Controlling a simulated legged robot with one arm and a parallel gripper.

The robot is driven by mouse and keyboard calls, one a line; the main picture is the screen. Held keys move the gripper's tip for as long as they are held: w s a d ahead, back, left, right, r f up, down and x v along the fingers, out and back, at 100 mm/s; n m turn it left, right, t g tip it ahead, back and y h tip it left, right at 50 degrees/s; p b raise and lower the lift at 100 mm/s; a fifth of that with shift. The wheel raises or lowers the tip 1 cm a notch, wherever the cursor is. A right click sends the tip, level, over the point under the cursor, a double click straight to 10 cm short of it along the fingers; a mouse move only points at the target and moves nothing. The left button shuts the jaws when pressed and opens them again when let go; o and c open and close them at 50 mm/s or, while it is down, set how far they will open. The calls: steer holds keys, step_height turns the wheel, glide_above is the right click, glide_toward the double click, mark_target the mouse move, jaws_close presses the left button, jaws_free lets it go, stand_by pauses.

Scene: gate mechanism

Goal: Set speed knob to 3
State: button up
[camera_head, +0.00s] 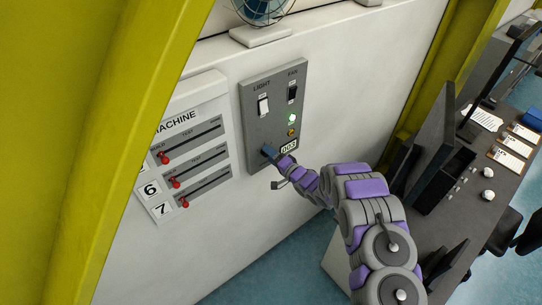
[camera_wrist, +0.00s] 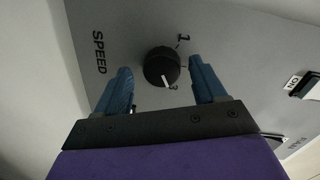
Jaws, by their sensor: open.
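The black speed knob (camera_wrist: 158,62) sits on the grey panel (camera_wrist: 240,45), beside the word SPEED. A numeral 1 shows above right of the knob. My gripper (camera_wrist: 161,66) is open, with one blue finger on each side of the knob and visible gaps to it. In the head view my gripper (camera_head: 269,152) is at the lower part of the grey panel (camera_head: 262,125) and hides the knob.
The panel also has a light switch (camera_head: 263,105), a fan switch (camera_head: 292,92), a green lamp (camera_head: 292,118) and a label reading 003 (camera_head: 289,148). A machine board (camera_head: 190,150) with red sliders is to the left. A desk (camera_head: 470,190) stands at right.

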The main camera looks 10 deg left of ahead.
steer(key=b+v, duration=0.3)
steer(key=v, duration=1.4)
steer(key=shift+w, duration=0.1)
